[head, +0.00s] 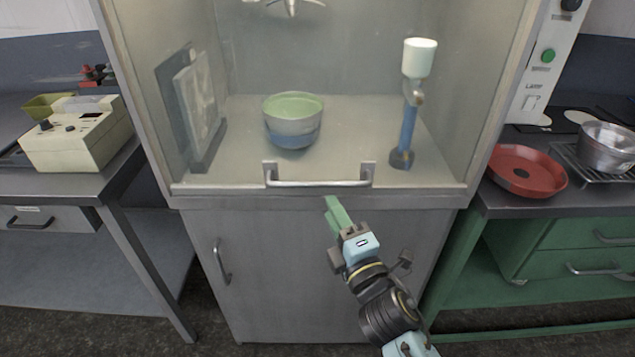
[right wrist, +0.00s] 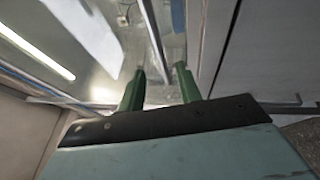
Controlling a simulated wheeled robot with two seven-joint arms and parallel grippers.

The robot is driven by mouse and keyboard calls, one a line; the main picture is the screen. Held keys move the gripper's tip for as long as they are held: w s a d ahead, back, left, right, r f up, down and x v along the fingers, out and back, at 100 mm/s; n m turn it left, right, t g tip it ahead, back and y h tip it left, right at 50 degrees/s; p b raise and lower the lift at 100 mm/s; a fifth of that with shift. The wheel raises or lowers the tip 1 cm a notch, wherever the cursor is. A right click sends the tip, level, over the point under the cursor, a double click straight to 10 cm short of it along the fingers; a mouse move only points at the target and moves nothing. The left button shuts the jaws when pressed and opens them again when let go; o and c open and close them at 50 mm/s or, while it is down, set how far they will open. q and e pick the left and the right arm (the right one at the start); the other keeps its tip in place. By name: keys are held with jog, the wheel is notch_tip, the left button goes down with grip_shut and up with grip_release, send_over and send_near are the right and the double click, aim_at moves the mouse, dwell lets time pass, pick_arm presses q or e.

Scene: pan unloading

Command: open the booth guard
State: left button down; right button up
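The booth guard (head: 340,125) is a clear front panel, lowered over the booth opening, its bottom edge at the ledge above the cabinet door. Its silver bar handle (head: 318,183) runs across its lower middle. My right gripper (head: 334,203) is just below the handle, towards its right half, and looks apart from it. In the right wrist view its two green fingers (right wrist: 161,68) stand apart with a gap between them. Nothing is clearly held there; I cannot tell which metal edge ahead is the handle. My left gripper is not in view.
Behind the guard stand a green-and-blue bowl (head: 292,130), a blue stand with a white cup (head: 408,120) and a framed panel (head: 198,110). A red pan (head: 526,171) lies on the right counter. A cream device (head: 77,140) sits on the left table.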

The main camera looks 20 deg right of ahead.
aim_at(317, 184)
jog(key=x, duration=0.8)
jog(key=shift+w, duration=0.25)
grip_shut()
